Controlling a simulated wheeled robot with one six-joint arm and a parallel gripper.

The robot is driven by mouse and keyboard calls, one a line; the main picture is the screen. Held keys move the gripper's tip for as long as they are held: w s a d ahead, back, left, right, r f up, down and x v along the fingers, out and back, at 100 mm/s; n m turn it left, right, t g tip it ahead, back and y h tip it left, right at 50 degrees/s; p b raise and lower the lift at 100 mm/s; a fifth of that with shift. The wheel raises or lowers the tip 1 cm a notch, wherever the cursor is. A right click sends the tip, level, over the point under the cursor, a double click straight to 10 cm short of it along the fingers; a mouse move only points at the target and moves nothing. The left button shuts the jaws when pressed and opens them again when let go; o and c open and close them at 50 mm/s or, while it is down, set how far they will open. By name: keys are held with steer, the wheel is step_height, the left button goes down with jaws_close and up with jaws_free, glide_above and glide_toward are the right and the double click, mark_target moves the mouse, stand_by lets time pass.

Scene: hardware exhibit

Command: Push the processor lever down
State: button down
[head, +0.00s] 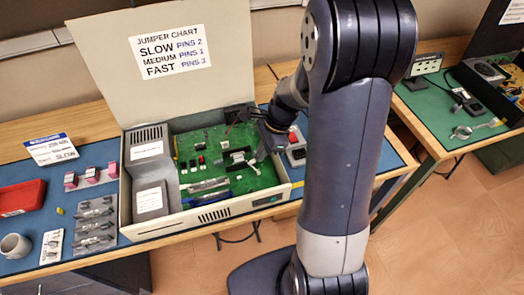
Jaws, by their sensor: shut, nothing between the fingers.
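An open beige computer case (240,208) holds a green circuit board (215,143) in the middle of the head view. A pale socket-like part (239,158) sits on the right side of the board. It may be the processor socket, but its lever is too small to make out. My gripper (262,150) is shut and empty, over the right part of the board beside the pale part. I cannot tell whether it touches anything. My arm hides part of the case's right side.
The raised lid (100,60) carries a jumper chart and stands behind the board. A grey box (148,148) fills the case's left side. A red box (20,197), a cup (15,246) and metal parts (94,224) lie left. A small device (296,153) stands right of the case.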

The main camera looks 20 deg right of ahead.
mark_target(251, 161)
steer(key=shift+a+r+h+p, duration=0.25)
steer(key=shift+a+h+p, duration=0.7)
steer(key=shift+p, duration=0.3)
steer(key=shift+a+f+h+p, duration=0.2)
steer(key=shift+a+h+p, duration=0.1)
steer(key=shift+a+h, duration=0.45)
steer(key=h+b, duration=0.1)
steer(key=a+f+h, duration=0.1)
steer(key=shift+a+h+b, duration=0.3)
steer(key=shift+b, duration=0.05)
steer(key=a+f+h+b, duration=0.1)
steer(key=b, duration=0.1)
steer(key=a+f+h+b, duration=0.1)
steer(key=h+b, duration=0.1)
steer(key=b, duration=0.1)
steer(key=shift+a, duration=0.2)
steer(key=shift+r+p, duration=0.3)
steer(key=shift+r, duration=0.25)
steer(key=shift+d, duration=0.2)
